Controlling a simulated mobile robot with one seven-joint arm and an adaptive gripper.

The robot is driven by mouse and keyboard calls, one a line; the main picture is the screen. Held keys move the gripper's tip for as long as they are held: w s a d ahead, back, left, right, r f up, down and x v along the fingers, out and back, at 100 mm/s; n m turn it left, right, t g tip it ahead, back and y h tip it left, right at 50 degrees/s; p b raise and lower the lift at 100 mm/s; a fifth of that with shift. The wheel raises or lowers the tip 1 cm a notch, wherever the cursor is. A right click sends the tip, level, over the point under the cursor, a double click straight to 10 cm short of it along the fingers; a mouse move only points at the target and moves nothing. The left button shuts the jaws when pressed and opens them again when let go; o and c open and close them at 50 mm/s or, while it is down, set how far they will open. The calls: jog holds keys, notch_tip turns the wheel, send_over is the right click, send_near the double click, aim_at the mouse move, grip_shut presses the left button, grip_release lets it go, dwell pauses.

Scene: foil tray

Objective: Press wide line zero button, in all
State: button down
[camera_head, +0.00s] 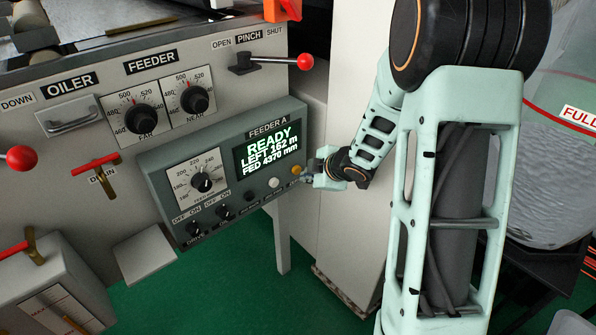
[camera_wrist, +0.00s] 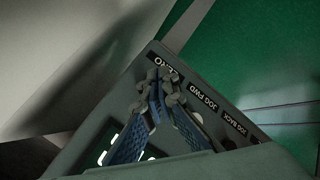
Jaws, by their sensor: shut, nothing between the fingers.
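The grey FEEDER A box (camera_head: 160,165) has a lit display (camera_head: 268,148) reading READY, LEFT 162 m, FED 4370 mm. A yellow button (camera_head: 295,169) sits at the right end of its lower row, beside a white button (camera_head: 273,182) and a black button (camera_head: 249,195). My gripper (camera_head: 308,175) is at the box's right end, close to the yellow button. In the wrist view, my shut, empty fingers (camera_wrist: 160,84) lie close to the ZERO label (camera_wrist: 163,68) and hide the button there. I cannot tell whether they touch it.
JOG FWD (camera_wrist: 203,97) and JOG BACK (camera_wrist: 235,125) labels run along the same edge. A selector dial (camera_head: 202,182) and two switches (camera_head: 193,228) fill the box's left half. A red-knobbed pinch lever (camera_head: 304,62) sticks out above. Green floor (camera_head: 230,295) lies below.

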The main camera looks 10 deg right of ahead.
jog(key=shift+w+a, duration=0.2)
jog(key=shift+w, duration=0.1)
jog(key=shift+w+a, duration=0.25)
jog(key=shift+w, duration=0.15)
dwell(0.9)
jog(key=shift+s, duration=0.1)
jog(key=shift+s+d, duration=0.45)
jog(key=shift+s, duration=0.2)
jog(key=s, duration=0.1)
jog(key=s+d, duration=0.1)
jog(key=s, duration=0.1)
jog(key=s+d, duration=0.1)
jog(key=shift+s+d+p, duration=0.15)
jog(key=shift+d+p, duration=0.1)
jog(key=shift+p, duration=0.05)
dwell(0.7)
